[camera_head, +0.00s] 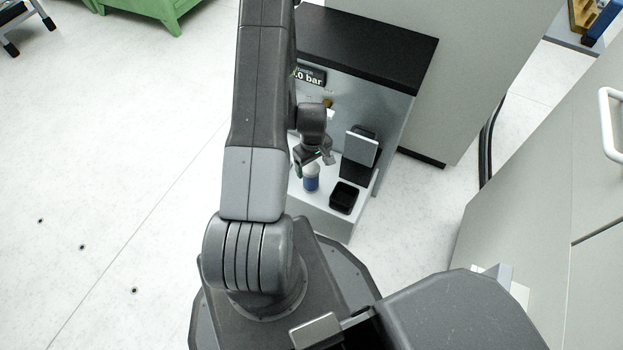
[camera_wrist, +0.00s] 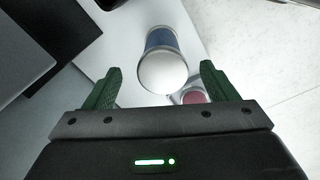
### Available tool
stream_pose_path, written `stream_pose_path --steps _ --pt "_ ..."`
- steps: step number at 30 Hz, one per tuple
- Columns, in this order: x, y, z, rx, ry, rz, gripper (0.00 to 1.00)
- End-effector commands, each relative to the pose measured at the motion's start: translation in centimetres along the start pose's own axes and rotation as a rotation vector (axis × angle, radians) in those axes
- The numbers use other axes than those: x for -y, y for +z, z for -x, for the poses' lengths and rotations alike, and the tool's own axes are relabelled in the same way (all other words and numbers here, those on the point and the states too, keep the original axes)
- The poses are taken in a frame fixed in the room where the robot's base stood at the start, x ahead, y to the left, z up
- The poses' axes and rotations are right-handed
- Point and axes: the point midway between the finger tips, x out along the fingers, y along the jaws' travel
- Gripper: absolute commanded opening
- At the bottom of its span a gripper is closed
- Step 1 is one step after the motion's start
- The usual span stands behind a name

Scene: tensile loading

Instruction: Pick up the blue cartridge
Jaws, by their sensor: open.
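The blue cartridge (camera_head: 311,179) stands upright on a light shelf, with a white top and a blue body. In the wrist view the cartridge (camera_wrist: 162,62) is seen from above, its white round top nearest the camera. My gripper (camera_wrist: 158,85) is open, with its green fingers apart on either side of the lower part of the view. The cartridge lies ahead, in line with the gap between the fingers, and neither finger visibly touches it. In the head view my gripper (camera_head: 314,160) is just above the cartridge, partly hiding its top.
A black open tray (camera_head: 344,197) is right of the cartridge on the shelf (camera_head: 325,217). A grey plate-like part on a black stand (camera_head: 361,150) stands behind the tray. A red round thing (camera_wrist: 194,97) shows beside the right finger. A pressure display (camera_head: 310,75) is on the machine panel.

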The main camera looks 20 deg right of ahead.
Motion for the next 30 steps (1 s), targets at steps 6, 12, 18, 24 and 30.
stream_pose_path --steps 6,12,18,24,30 --pt "0.1 -0.2 -1.6 -0.001 0.000 0.000 0.79" --pt "0.3 -0.6 -4.7 0.001 -0.001 0.000 0.79" --pt "0.3 -0.6 -5.4 -0.002 0.001 0.000 0.79" --pt "0.3 -0.6 -5.3 -0.001 0.001 0.000 0.62" --pt "0.3 -0.6 -5.3 -0.001 0.001 0.000 0.22"
